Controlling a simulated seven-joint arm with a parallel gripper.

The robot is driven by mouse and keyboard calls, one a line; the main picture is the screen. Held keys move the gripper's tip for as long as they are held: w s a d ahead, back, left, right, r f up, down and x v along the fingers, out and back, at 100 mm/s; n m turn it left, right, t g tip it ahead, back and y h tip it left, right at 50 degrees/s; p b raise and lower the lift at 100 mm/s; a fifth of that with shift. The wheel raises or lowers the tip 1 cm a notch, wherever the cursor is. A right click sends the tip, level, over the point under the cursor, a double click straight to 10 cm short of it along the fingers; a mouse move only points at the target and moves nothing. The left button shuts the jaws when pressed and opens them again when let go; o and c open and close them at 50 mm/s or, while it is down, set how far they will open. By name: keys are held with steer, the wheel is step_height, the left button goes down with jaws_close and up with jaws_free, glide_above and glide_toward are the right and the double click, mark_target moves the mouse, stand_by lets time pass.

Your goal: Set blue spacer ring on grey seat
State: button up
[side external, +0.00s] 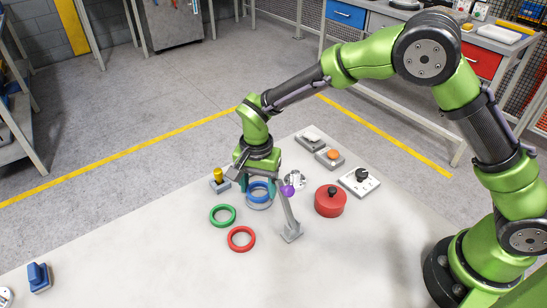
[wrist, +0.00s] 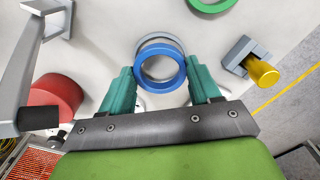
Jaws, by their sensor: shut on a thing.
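The blue spacer ring (side external: 258,199) is held flat between the fingers of my gripper (side external: 259,186). In the wrist view the blue ring (wrist: 160,87) sits between the two teal fingers of my gripper (wrist: 162,75), which are shut on it. The grey seat (side external: 259,208) lies under the blue ring and shows as a pale rim on its near side. In the wrist view the grey seat (wrist: 159,38) peeks out beyond the top edge of the ring. Most of the seat is hidden by the ring. I cannot tell how large any height gap is.
A grey post (side external: 291,226) with a purple ball (side external: 287,190) stands close to the right. A green ring (side external: 222,216) and red ring (side external: 241,239) lie in front. A yellow-knobbed block (side external: 219,180) is left, a red cylinder (side external: 330,201) right.

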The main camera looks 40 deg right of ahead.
steer(key=shift+f, duration=0.85)
steer(key=o, duration=0.7)
steer(key=shift+o, duration=0.2)
steer(key=shift+r, duration=0.1)
step_height(320, 180, up, 11)
stand_by(0.5)
steer(key=s+d+r+n+t+y, duration=0.1)
steer(key=s+d+r+n+t, duration=0.2)
steer(key=s+d+r, duration=0.3)
steer(key=s+d+r+n+t+y, duration=0.1)
steer(key=s+d+r+n+t, duration=0.2)
steer(key=s+d+r, duration=0.3)
steer(key=s+d+t, duration=0.1)
steer(key=s+d, duration=0.3)
steer(key=s, duration=0.4)
steer(key=shift+d+r+n, duration=0.3)
steer(key=shift+d+r, duration=0.05)
steer(key=shift+d, duration=0.05)
